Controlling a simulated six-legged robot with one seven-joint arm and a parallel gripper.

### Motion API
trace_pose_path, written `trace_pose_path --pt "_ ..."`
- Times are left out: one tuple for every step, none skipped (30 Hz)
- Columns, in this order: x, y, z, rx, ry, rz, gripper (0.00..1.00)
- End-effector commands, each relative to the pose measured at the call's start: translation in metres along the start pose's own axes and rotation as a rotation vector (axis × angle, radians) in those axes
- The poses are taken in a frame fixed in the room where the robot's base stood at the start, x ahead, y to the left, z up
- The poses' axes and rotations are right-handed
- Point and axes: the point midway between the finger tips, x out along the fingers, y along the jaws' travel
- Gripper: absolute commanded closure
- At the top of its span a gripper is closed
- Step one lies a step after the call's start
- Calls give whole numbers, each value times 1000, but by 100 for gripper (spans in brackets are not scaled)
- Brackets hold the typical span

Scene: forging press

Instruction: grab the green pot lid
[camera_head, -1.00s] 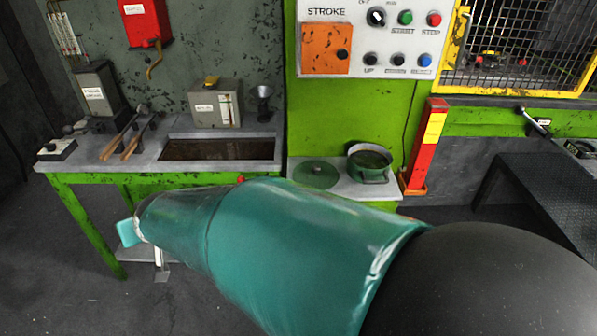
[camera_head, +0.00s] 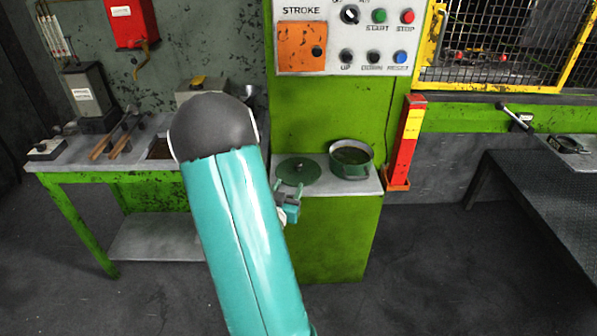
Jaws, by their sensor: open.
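The green pot lid (camera_head: 299,170) lies flat on the small white-topped shelf, with a dark knob at its middle. The green pot (camera_head: 351,160) stands open just to its right on the same shelf. My gripper (camera_head: 288,188) is at the lid's front left side in the picture, its fingers apart and empty. I cannot tell whether a finger touches the lid. My teal arm and its dark joint hide part of the gripper's wrist and the area left of the lid.
The shelf (camera_head: 368,187) sits on a green cabinet below the control panel (camera_head: 343,40). A red and yellow post (camera_head: 405,145) stands right of the pot. A grey workbench (camera_head: 80,155) with tools is at the left. A dark platform (camera_head: 540,190) is at the right.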

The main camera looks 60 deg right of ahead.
Motion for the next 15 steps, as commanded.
trace_pose_path --pt "10 2 0 1 1 3 49" --pt "16 2 0 1 1 3 49" --pt "23 2 0 0 1 2 49" --pt "30 2 0 0 0 2 49" --pt "35 2 0 0 -1 2 49" --pt "43 2 -1 1 1 1 49" --pt "48 3 0 1 0 1 49" --pt "54 2 0 1 -1 0 49" --pt "59 2 0 1 -1 0 49" --pt "63 2 0 1 -1 -1 49" --pt "66 2 0 1 -1 -1 49" --pt "69 3 0 1 -2 -1 49" --pt "70 3 0 1 -2 -1 49" --pt "72 3 0 1 -2 -1 49" --pt "75 3 0 1 -2 -2 49"
